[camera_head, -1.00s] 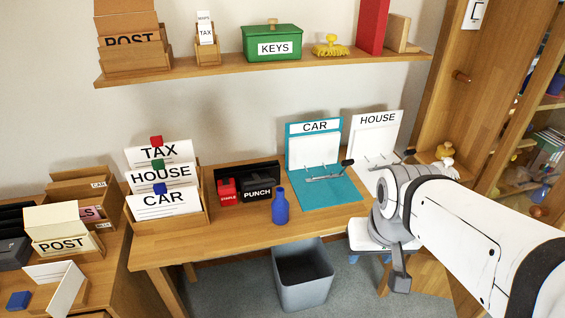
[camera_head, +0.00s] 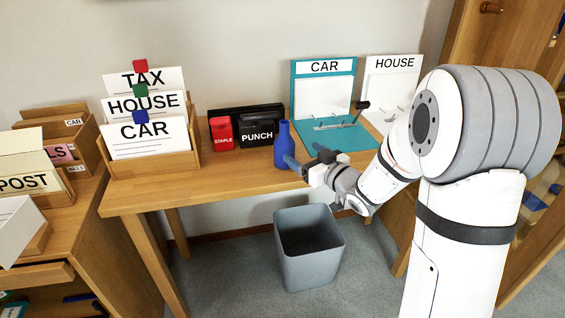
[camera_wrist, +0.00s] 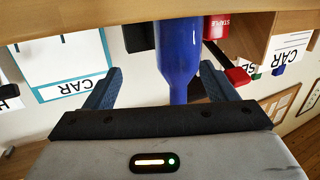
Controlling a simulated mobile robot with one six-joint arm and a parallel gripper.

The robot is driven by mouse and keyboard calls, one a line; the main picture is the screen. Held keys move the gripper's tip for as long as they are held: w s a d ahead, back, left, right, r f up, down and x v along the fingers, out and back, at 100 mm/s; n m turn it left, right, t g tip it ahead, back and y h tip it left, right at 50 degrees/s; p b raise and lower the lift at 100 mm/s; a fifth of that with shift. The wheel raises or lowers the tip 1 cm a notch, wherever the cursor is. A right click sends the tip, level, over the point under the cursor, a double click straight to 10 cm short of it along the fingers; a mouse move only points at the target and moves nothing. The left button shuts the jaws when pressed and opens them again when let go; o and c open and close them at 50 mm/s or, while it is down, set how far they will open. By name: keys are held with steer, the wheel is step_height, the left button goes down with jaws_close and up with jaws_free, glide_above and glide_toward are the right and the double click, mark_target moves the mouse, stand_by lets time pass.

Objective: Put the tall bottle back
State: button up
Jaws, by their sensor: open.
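The tall blue bottle (camera_head: 285,148) stands upright on the desk, near its front edge, left of the teal CAR board. My gripper (camera_head: 306,160) is at the bottle's right side in the head view, low over the desk edge. It is open. In the wrist view, which looks upside down, the bottle (camera_wrist: 178,45) lies between the two spread fingers, with gaps on both sides and its narrow neck toward the palm. I cannot tell whether a finger touches it.
The red STAPLE box (camera_head: 221,133) and black PUNCH (camera_head: 258,136) stand behind and left of the bottle. The teal CAR board (camera_head: 340,138) is to the right. A grey bin (camera_head: 309,245) stands on the floor below. The desk front left is clear.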

mark_target(280, 146)
steer(key=shift+a+f+y+b, duration=0.3)
steer(key=shift+a+f+y, duration=0.35)
steer(key=shift+y, duration=0.05)
steer(key=shift+n, duration=0.3)
steer(key=x, duration=0.2)
steer(key=b+x, duration=0.1)
steer(key=x, duration=0.2)
steer(key=a+x, duration=0.1)
steer(key=x, duration=0.1)
steer(key=shift+s+a+r+b, duration=0.15)
steer(key=shift+b, duration=0.2)
steer(key=shift+c, duration=0.3)
steer(key=c, duration=1.2)
steer(key=shift+r, duration=0.15)
